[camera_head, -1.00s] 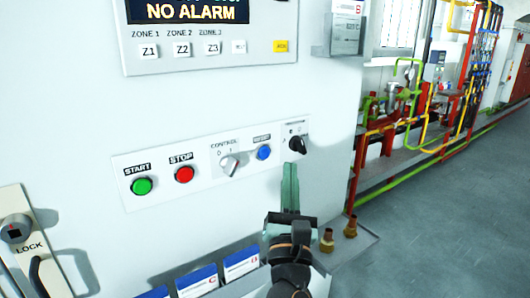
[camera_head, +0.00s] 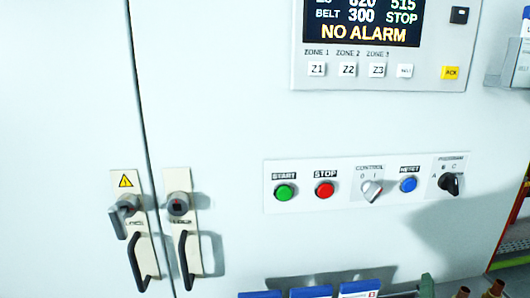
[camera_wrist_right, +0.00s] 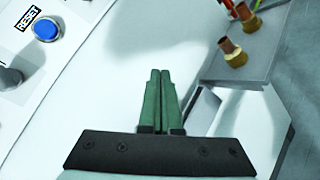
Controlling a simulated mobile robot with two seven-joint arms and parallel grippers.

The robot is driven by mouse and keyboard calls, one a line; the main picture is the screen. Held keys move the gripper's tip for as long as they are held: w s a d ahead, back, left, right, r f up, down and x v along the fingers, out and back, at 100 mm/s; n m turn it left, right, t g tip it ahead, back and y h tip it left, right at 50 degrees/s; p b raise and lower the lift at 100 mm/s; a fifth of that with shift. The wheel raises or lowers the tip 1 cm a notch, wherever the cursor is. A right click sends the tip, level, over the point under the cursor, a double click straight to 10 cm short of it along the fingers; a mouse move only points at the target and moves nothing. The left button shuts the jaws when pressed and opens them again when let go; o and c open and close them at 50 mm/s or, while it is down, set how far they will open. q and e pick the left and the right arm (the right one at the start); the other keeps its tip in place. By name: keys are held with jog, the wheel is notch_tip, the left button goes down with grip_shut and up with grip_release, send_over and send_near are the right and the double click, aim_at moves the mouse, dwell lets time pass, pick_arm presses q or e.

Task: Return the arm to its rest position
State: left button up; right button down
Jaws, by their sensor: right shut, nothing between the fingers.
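My right gripper (camera_wrist_right: 160,74) has green fingers, which are pressed together and empty in the right wrist view. In the head view only a small green part of the right gripper (camera_head: 427,286) shows at the bottom edge, below the button panel. It is apart from the black selector knob (camera_head: 449,183). The rest of the right arm is out of the head view, and only its shadow falls on the white cabinet (camera_head: 220,100). My left gripper is in neither view.
The panel holds a green button (camera_head: 284,192), a red button (camera_head: 325,190), a control switch (camera_head: 371,191) and a blue button (camera_head: 408,185). Lock handles (camera_head: 188,260) stick out at left. Brass fittings (camera_wrist_right: 235,53) stand on a ledge (camera_wrist_right: 215,75) near the gripper.

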jog(key=s+a+f+m+g+y, duration=0.3)
jog(key=s+f+m+g, duration=0.1)
jog(key=s+f+m, duration=0.3)
jog(key=s+a+f+m+g+y, duration=0.3)
jog(key=s+f+m, duration=0.1)
jog(key=s+f, duration=0.4)
jog(key=s+a+f+m+g+y, duration=0.4)
jog(key=s+f+m, duration=0.2)
jog(key=f, duration=0.3)
jog(key=w+a+f+t, duration=0.2)
jog(key=f, duration=0.3)
jog(key=w+a+f+t+y, duration=0.1)
jog(key=w+f+t, duration=0.1)
jog(key=f, duration=0.3)
jog(key=shift+w+a+f+t, duration=0.15)
jog(key=shift+w+a+t, duration=0.2)
jog(key=shift+t, duration=0.45)
jog(key=shift+s, duration=0.1)
